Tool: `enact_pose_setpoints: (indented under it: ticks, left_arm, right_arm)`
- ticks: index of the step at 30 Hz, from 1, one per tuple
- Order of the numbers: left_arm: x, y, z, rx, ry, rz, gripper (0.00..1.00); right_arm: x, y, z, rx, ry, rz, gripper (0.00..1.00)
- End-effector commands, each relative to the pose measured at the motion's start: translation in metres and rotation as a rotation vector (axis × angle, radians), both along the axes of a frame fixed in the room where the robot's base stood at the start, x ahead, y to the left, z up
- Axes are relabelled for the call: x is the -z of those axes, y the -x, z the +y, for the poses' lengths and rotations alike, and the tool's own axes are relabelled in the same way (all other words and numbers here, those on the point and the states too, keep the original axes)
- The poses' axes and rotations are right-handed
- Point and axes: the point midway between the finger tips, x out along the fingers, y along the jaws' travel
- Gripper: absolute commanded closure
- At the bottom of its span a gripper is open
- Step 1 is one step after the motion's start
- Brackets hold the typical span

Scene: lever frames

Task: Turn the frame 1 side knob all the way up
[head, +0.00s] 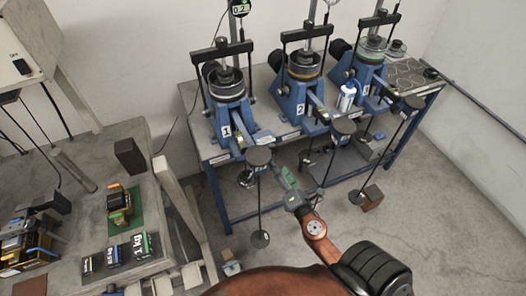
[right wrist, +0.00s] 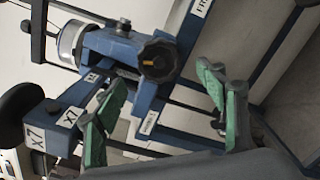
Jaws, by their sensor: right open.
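Frame 1 (head: 228,120) is the leftmost blue lever frame on the bench, marked with a white "1". A black knob (head: 208,71) shows at its upper left side in the head view. In the right wrist view a black lobed knob (right wrist: 158,60) with an orange mark sits on a blue frame body. I cannot tell for certain which frame this is. My right gripper (head: 286,180) has green fingers and is in front of the bench, below frames 1 and 2. In the right wrist view the gripper (right wrist: 165,100) is open and empty, its fingers apart, the knob beyond them. My left gripper is out of view.
Frame 2 (head: 298,95) and frame 3 (head: 368,72) stand to the right on the bench. A blue-white bottle (head: 347,97) stands between frames 2 and 3. A cluttered table (head: 85,170) is at left.

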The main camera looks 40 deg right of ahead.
Motion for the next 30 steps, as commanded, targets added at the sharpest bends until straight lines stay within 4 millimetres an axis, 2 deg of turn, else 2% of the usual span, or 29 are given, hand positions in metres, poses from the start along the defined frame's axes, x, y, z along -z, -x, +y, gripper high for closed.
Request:
enact_pose_setpoints:
  ticks: [3,8,11,18,22,30]
  left_arm:
    - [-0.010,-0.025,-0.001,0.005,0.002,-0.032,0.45]
    - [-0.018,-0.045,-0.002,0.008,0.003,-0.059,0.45]
    - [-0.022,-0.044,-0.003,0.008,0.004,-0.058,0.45]
    - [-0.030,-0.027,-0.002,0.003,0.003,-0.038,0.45]
    - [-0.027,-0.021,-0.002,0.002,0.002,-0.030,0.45]
    - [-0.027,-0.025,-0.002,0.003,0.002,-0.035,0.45]
  right_arm:
    - [-0.005,-0.017,-0.004,-0.002,-0.002,-0.003,0.35]
    - [-0.004,-0.040,-0.010,-0.005,-0.002,-0.004,0.35]
    - [-0.004,-0.054,-0.014,-0.005,-0.003,-0.003,0.35]
    - [-0.003,-0.086,-0.024,-0.005,-0.003,-0.003,0.35]
    - [0.000,-0.083,-0.023,-0.004,-0.005,-0.001,0.44]
    - [0.000,-0.082,-0.024,-0.004,-0.005,0.000,0.62]
